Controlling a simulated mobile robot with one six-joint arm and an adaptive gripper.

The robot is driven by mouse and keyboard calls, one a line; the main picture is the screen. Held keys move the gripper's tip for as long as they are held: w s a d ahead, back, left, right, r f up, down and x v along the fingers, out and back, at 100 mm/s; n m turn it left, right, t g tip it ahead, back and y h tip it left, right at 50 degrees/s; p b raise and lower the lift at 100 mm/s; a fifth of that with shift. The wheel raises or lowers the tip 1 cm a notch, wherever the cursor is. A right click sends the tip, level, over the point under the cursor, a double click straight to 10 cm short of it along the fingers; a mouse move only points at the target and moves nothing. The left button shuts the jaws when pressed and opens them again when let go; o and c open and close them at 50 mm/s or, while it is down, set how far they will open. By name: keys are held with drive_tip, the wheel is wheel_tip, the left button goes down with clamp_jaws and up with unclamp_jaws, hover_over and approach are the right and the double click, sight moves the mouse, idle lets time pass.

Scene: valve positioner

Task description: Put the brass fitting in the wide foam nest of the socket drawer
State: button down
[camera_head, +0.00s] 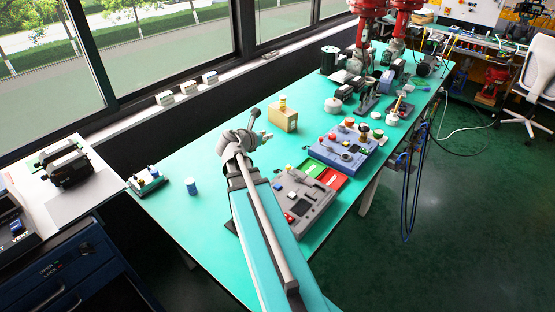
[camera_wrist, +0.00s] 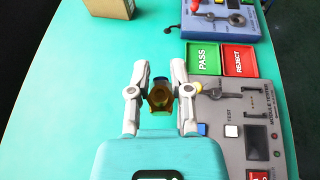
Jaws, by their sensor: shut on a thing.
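My gripper (camera_wrist: 160,92) is shut on the brass fitting (camera_wrist: 159,99), a dark golden piece between its two fingers in the wrist view. The fitting is over the green bench top, left of the green PASS tray; its height above the bench is hard to tell. In the head view my gripper (camera_head: 262,136) is near the middle of the bench, and the fitting is not clearly distinguishable. A dark blue drawer cabinet (camera_head: 70,275) stands at the lower left, with an OPEN/LOCK label. Its drawers look shut. No foam nest shows in either view.
A cardboard box (camera_head: 284,121) stands behind my gripper. The grey module tester (camera_head: 300,203), PASS tray (camera_wrist: 203,59), REJECT tray (camera_wrist: 239,61) and a blue panel (camera_head: 343,150) lie to the right. A blue cylinder (camera_head: 191,187) stands at left on otherwise mostly clear bench.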

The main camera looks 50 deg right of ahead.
drive_tip(key=s+d+f+m+g+b, duration=0.1)
drive_tip(key=s+d+f+b, duration=0.1)
drive_tip(key=f+b, duration=0.4)
drive_tip(key=shift+d+f+b, duration=0.35)
drive_tip(key=shift+d+f, duration=0.2)
drive_tip(key=shift+f, duration=0.25)
drive_tip(key=b, duration=0.9)
hover_over(266, 159)
drive_tip(key=f, duration=0.9)
drive_tip(key=shift+s+a, duration=0.1)
drive_tip(key=shift+s, duration=0.25)
drive_tip(key=shift+f, duration=0.1)
drive_tip(key=shift+w+d+f+b, duration=0.2)
drive_tip(key=shift+w+f+b, duration=0.2)
drive_tip(key=shift+f+b, duration=1.55)
drive_tip(key=shift+b, duration=0.05)
